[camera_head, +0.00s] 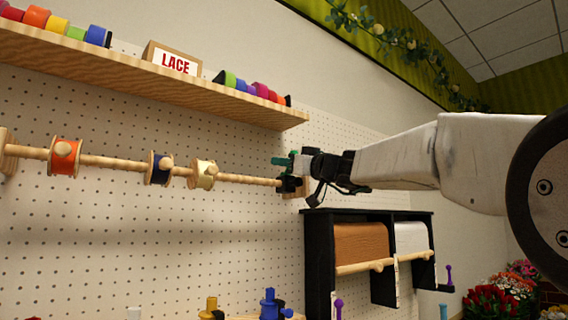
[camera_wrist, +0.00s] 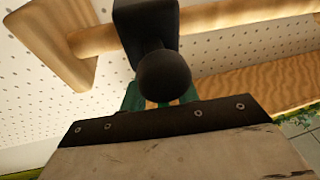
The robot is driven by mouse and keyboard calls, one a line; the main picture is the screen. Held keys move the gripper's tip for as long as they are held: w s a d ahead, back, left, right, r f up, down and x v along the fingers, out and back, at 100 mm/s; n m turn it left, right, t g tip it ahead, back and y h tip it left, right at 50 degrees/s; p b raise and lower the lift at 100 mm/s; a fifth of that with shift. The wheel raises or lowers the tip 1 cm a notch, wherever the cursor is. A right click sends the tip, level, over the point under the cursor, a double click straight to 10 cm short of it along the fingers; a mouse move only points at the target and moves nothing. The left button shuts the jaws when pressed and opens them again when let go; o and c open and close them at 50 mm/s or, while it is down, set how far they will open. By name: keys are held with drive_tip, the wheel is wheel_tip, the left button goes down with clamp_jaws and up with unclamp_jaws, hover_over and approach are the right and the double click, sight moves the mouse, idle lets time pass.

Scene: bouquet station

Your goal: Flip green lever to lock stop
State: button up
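The green lever (camera_head: 282,161) shows in the head view at the right end of the wooden rod, above a black stop (camera_head: 289,184). My gripper (camera_head: 312,165) is right beside the lever and stop, reaching in from the right. Its fingers overlap these parts, and I cannot tell if they touch the lever or how far apart they are. In the wrist view the black stop (camera_wrist: 147,25) with a round black knob (camera_wrist: 165,76) is close in front. Green parts (camera_wrist: 131,98) show on both sides of the knob, partly hidden.
The wooden rod (camera_head: 112,163) runs along the pegboard with an orange spool (camera_head: 64,157), a blue spool (camera_head: 159,168) and a cream spool (camera_head: 202,174). A wooden shelf (camera_head: 150,84) is above. A black cabinet (camera_head: 319,262) stands below my gripper.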

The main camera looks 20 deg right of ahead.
drive_tip(key=v, duration=0.7)
drive_tip(key=shift+s, duration=0.35)
drive_tip(key=shift+d+f, duration=0.1)
drive_tip(key=shift+d, duration=0.05)
